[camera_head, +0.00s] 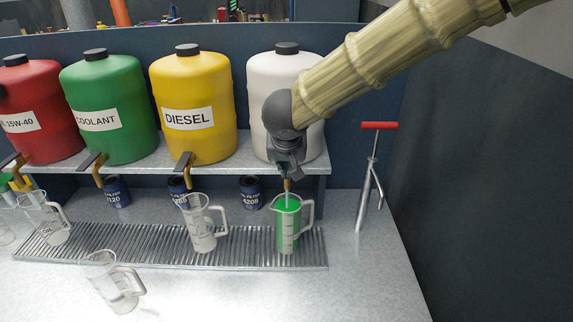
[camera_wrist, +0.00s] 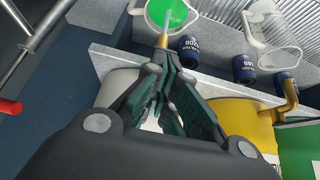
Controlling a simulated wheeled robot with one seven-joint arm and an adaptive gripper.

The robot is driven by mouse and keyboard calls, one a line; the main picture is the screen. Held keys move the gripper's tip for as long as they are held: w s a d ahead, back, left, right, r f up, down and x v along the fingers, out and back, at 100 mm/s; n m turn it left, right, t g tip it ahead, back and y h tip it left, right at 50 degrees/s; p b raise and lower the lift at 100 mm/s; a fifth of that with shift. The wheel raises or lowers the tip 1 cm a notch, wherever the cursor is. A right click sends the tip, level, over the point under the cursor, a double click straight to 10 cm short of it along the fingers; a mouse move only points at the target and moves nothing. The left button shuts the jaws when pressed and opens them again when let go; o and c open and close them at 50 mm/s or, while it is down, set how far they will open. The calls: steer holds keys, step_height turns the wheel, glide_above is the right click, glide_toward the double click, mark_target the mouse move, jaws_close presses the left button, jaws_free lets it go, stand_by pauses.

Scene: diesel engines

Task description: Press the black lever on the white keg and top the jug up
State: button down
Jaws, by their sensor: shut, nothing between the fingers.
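The white keg (camera_head: 265,85) stands at the right end of the shelf, partly covered by my arm. My gripper (camera_head: 287,170) is shut and empty, pointing down at the keg's tap. The wrist view shows its fingers (camera_wrist: 163,82) right over the brass spout (camera_wrist: 162,41). The black lever is hidden behind the fingers; I cannot make out the contact. A pale stream runs from the spout into the jug (camera_head: 288,222) below. The jug is clear, upright on the grate, handle to the right, and holds green liquid high up. It also shows in the wrist view (camera_wrist: 170,12).
Yellow DIESEL (camera_head: 192,90), green COOLANT (camera_head: 110,85) and red (camera_head: 38,90) kegs stand left on the shelf. Clear jugs stand on the ribbed grate (camera_head: 130,245) and bench. A red-handled tool (camera_head: 372,165) stands right. Oil filters sit under the shelf.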

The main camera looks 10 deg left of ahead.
steer(key=shift+r+p, duration=0.9)
steer(key=shift+p, duration=0.65)
steer(key=r+p, duration=0.4)
steer(key=p, duration=0.2)
steer(key=shift+s+r, duration=0.1)
steer(key=shift+s, duration=0.1)
steer(key=shift+s+r+b, duration=0.15)
steer(key=shift+r+b, duration=0.15)
steer(key=shift+b, duration=0.05)
steer(key=w+b+v, duration=0.1)
steer(key=v, duration=0.8)
steer(key=shift+r+b, duration=0.35)
steer(key=shift+b, duration=0.05)
steer(key=shift+w, duration=0.2)
